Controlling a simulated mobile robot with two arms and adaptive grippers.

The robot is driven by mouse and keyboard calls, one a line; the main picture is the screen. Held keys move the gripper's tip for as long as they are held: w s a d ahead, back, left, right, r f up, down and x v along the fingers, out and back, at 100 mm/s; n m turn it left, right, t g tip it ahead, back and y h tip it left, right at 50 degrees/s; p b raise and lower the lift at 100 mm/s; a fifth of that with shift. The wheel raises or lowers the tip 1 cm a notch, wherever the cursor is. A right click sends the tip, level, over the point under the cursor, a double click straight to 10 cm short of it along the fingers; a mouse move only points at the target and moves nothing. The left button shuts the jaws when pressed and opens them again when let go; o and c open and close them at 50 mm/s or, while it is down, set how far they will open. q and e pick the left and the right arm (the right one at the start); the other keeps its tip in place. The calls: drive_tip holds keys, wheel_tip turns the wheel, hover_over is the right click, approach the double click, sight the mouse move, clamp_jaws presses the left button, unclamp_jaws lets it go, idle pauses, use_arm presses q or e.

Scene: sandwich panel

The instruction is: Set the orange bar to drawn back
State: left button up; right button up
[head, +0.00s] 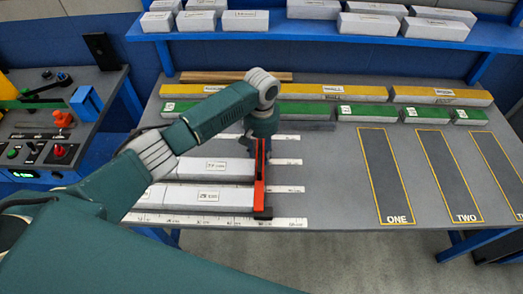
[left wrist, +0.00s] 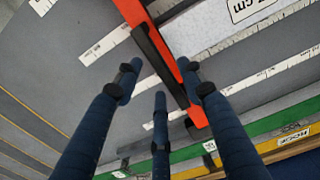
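The orange bar (head: 259,180) lies across the measuring area of the grey table, at the right-hand ends of the white blocks. In the left wrist view the orange bar (left wrist: 188,78) carries a long black handle (left wrist: 152,52). My left gripper (head: 262,138) is over the far part of the bar and hides it there. In the left wrist view its fingers (left wrist: 158,72) are spread, with the handle between them. I cannot tell whether any finger touches it. My right gripper is not in view.
White blocks (head: 208,194) lie left of the bar among ruler strips (head: 225,221). Yellow (head: 330,93) and green blocks (head: 362,112) line the back. Outlined areas marked ONE (head: 385,175) and TWO (head: 450,175) are empty. A blue shelf (head: 330,31) overhangs behind.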

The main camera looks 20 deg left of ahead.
use_arm(q)
drive_tip(key=shift+f, duration=0.55)
drive_tip(key=shift+c, duration=0.2)
clamp_jaws()
